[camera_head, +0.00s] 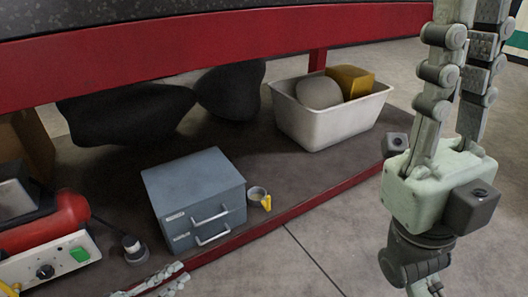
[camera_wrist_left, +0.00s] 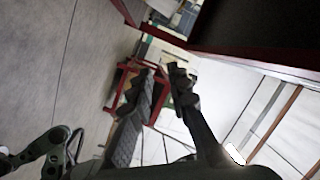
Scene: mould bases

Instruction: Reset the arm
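In the left wrist view the two dark fingers (camera_wrist_left: 164,80) are also apart and empty, clear of any object.
A red-edged bench (camera_head: 180,45) crosses the head view. A red cart (camera_wrist_left: 125,80) stands far off.

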